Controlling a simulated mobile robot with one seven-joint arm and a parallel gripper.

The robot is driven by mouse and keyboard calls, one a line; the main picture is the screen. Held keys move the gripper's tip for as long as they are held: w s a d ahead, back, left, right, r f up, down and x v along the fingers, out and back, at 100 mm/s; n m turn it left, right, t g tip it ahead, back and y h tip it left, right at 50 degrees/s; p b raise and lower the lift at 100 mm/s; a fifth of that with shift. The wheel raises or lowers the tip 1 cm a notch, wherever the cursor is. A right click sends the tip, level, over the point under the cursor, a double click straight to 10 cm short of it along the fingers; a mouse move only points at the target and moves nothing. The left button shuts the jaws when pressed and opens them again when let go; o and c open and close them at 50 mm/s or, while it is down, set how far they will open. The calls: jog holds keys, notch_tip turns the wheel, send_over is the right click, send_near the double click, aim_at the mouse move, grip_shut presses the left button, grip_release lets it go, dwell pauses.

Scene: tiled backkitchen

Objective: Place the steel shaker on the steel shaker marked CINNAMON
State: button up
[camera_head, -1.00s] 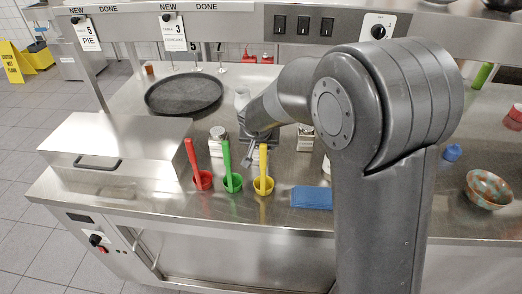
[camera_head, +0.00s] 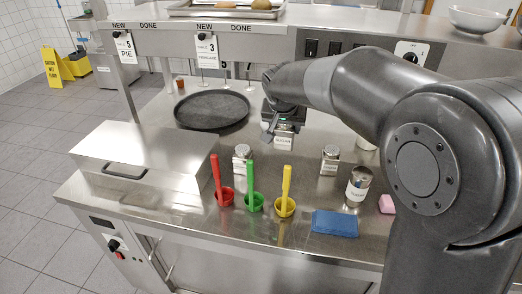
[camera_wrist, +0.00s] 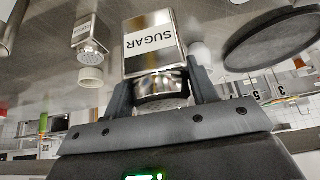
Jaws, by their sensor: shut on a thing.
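My gripper (camera_head: 281,122) is shut on a square steel shaker (camera_head: 284,138) over the middle of the counter, in front of the round black tray. In the wrist view, this shaker (camera_wrist: 152,45) has a label reading SUGAR, upside down in the picture, and sits between the two fingers (camera_wrist: 162,88). Two similar steel shakers stand on the counter: one left (camera_head: 243,158), behind the coloured cups, and one right (camera_head: 330,160). Their labels are too small to read for certain. One other shaker (camera_wrist: 90,35) shows in the wrist view, its label unclear.
Red (camera_head: 224,197), green (camera_head: 254,202) and yellow (camera_head: 285,207) cups with handles stand along the front. A black tray (camera_head: 212,110) lies behind; a steel box (camera_head: 145,150) stands left.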

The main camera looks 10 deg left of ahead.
jog(key=r, duration=0.2)
jog(key=a+r, duration=0.1)
jog(key=r, duration=0.1)
jog(key=w+r, duration=0.1)
jog(key=r, duration=0.1)
jog(key=shift+a, duration=0.2)
jog(key=shift+a+r, duration=0.15)
jog(key=shift+a, duration=0.2)
send_over(242, 148)
notch_tip(242, 148, down, 7)
jog(key=shift+d+f, duration=0.1)
jog(key=shift+f, duration=1.7)
jog(key=shift+f, duration=0.1)
jog(key=o, duration=1)
jog(key=shift+o, duration=0.2)
